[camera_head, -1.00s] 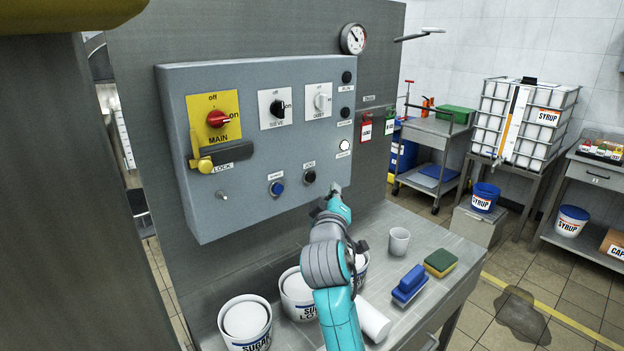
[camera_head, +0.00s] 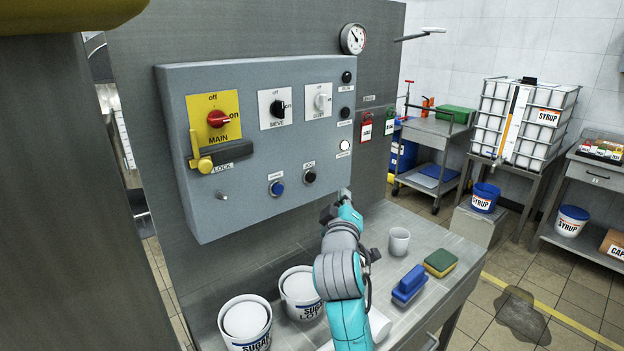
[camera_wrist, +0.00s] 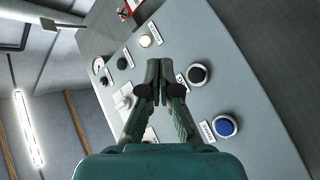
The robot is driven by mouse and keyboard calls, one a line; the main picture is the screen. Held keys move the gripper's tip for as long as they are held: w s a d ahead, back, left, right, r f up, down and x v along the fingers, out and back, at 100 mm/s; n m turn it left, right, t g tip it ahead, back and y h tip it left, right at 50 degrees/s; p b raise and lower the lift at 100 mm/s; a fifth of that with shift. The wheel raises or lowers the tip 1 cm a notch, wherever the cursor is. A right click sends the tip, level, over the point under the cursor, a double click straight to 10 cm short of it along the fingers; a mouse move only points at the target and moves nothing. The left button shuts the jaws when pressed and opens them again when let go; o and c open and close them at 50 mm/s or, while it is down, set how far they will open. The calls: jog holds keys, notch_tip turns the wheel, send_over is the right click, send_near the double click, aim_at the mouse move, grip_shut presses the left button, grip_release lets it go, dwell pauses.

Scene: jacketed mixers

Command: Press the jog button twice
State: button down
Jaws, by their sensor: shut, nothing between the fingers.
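The jog button (camera_head: 310,176) is a round black button in a light ring, low on the grey control panel (camera_head: 240,205), under a JOG label. It also shows in the wrist view (camera_wrist: 198,75), just right of the fingertips. A blue button (camera_head: 277,188) sits to its left; the wrist view shows it as well (camera_wrist: 226,126). My gripper (camera_wrist: 158,68) is shut and empty, its fingers together in front of the panel. In the head view my gripper (camera_head: 345,194) is right of and slightly below the jog button, mostly hidden behind my wrist.
The panel also bears a red main switch (camera_head: 218,118), a yellow lock lever (camera_head: 201,160), two smaller knobs and a white lamp (camera_head: 344,145). Sugar tubs (camera_head: 246,322), a cup (camera_head: 399,241), a blue brush (camera_head: 409,284) and a sponge (camera_head: 440,262) stand on the bench below.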

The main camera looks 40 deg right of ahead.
jog(key=shift+w+a, duration=0.15)
jog(key=shift+w, duration=3.95)
jog(key=shift+w, duration=0.1)
jog(key=shift+w, duration=0.35)
jog(key=shift+w, duration=0.4)
jog(key=shift+s, duration=0.85)
jog(key=shift+s, duration=2.5)
